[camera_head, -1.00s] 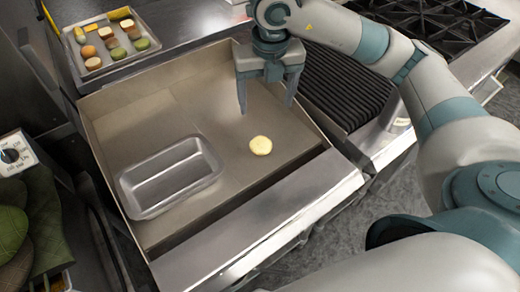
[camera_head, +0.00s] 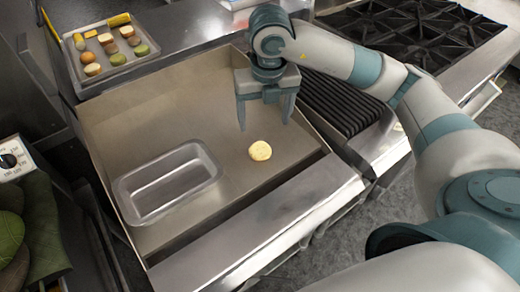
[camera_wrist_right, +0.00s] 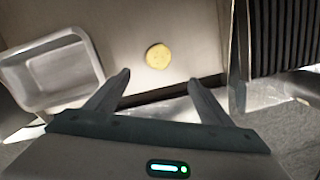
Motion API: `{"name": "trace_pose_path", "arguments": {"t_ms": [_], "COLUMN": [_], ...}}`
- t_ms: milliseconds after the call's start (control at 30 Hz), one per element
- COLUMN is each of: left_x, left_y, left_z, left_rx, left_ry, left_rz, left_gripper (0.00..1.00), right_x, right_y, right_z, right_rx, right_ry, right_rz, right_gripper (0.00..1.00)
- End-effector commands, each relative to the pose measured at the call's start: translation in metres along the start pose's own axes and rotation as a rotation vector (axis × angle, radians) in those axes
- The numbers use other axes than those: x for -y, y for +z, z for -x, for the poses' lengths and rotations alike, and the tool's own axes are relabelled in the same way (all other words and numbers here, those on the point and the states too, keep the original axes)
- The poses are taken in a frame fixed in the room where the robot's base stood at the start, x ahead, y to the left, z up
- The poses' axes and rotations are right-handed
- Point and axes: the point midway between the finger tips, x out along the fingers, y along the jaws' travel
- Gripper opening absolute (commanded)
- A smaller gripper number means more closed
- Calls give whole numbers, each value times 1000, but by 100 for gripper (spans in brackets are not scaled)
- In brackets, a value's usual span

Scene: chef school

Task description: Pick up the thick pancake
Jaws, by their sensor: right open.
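The thick pancake (camera_head: 260,151) is a small pale yellow round lying flat on the griddle (camera_head: 225,125), right of the metal pan. In the right wrist view the pancake (camera_wrist_right: 158,56) lies beyond the fingertips, roughly centred between them. My right gripper (camera_head: 264,120) is open and empty, pointing down above the griddle, with its fingertips apart from the pancake, which shows just below them in the head view. The right gripper's two spread fingers also show in the wrist view (camera_wrist_right: 158,80). My left gripper is not in view.
An empty metal loaf pan (camera_head: 137,207) sits on the griddle, left of the pancake. A tray (camera_head: 90,75) of food pieces stands at the back left. A ribbed grill (camera_head: 340,108) and a gas stove (camera_head: 425,40) are to the right. Raised griddle walls edge the surface.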

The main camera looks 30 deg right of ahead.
Motion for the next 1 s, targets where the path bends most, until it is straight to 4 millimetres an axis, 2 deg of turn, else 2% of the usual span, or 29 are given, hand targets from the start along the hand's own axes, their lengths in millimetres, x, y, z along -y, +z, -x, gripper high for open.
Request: {"name": "trace_pose_path", "arguments": {"t_ms": [300, 500, 1000], "left_x": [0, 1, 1], "left_y": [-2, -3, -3], "left_z": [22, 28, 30], "left_rx": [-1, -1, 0], "left_ry": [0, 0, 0], "left_rz": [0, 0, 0], "left_gripper": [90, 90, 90], "right_x": [1, 1, 0], "right_y": [-1, 0, 1], "right_z": [-55, -81, -88], "right_rx": [-4, -2, 0], "right_ry": [-4, -3, -1], "right_rz": [-2, -2, 0], "right_gripper": [75, 75, 75]}}
